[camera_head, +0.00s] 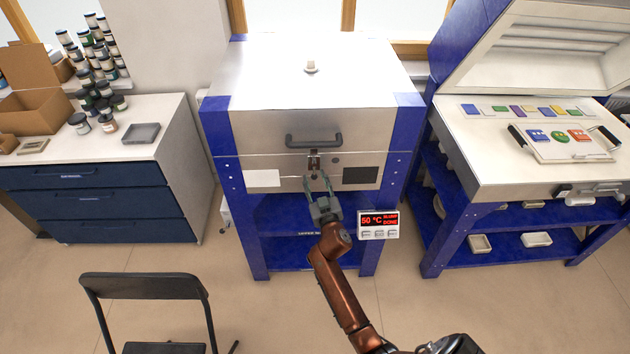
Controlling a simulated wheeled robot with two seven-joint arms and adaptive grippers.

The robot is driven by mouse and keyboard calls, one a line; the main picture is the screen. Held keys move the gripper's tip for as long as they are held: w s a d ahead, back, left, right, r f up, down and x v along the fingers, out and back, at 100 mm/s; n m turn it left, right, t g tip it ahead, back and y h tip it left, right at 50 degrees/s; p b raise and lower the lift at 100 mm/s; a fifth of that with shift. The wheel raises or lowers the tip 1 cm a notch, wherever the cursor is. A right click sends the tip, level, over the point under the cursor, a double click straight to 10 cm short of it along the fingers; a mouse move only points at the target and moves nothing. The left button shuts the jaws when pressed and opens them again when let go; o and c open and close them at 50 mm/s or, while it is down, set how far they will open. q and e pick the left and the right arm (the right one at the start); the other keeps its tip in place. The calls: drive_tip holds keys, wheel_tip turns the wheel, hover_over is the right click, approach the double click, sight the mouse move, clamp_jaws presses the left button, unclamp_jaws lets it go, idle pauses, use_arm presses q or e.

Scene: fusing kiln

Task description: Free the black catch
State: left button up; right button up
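The kiln (270,128) stands in the middle with its silver lid down. A black bar handle (314,141) is on the lid's front. The small dark catch (314,160) sits just below the handle, across the seam between lid and body; its lower end is close to my fingertips. My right gripper (317,181) is in front of the kiln, just below the catch, with its two fingers spread apart. I cannot tell whether they touch the catch. My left gripper is not in view.
A red display (378,224) reads 50 °C on the kiln's lower right. A second kiln with raised lid (545,45) stands right, holding a tray with coloured glass pieces (560,136). A drawer cabinet (110,190) is left, a black chair (145,288) front left.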

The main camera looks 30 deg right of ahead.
clamp_jaws()
idle(0.4)
